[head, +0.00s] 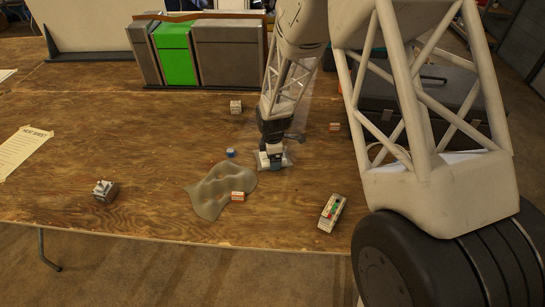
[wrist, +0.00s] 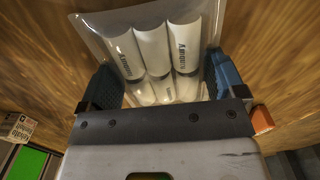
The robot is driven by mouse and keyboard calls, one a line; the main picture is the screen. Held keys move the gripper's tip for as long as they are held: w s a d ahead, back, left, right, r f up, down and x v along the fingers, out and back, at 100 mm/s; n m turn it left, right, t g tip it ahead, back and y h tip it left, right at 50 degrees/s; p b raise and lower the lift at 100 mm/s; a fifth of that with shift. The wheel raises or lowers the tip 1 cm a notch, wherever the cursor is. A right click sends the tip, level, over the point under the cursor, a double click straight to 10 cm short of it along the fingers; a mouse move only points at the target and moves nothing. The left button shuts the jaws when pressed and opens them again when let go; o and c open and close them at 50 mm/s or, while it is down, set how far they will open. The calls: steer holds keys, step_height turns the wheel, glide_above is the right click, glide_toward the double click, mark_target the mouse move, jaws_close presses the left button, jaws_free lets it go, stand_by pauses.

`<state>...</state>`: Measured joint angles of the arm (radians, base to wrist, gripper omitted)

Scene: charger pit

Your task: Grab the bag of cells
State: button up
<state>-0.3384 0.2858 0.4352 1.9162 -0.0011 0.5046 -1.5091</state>
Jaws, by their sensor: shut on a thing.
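The bag of cells (wrist: 152,45) is a clear bag with several white cylinders. In the wrist view it lies between the two blue finger pads of my gripper (wrist: 163,80). In the head view my gripper (head: 271,161) points down at the wooden table, right of the grey cloth, and is shut on the bag. I cannot tell whether the bag still touches the table.
A grey cloth (head: 207,190) with a small orange box (head: 238,196) lies left of my gripper, near a blue round item (head: 230,152). A device with coloured buttons (head: 331,212) is at front right. A green-fronted case (head: 175,55) stands behind.

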steer(key=shift+r, duration=0.5)
step_height(320, 180, up, 2)
steer(key=shift+s+r, duration=0.15)
steer(key=shift+r, duration=0.1)
steer(key=s+d, duration=0.1)
steer(key=s, duration=0.4)
steer(key=s+d+r, duration=0.1)
steer(key=s+d, duration=0.1)
steer(key=s, duration=0.3)
steer(key=s+d, duration=0.2)
steer(key=s, duration=0.2)
steer(key=shift+s+r, duration=0.15)
steer(key=shift+s, duration=0.25)
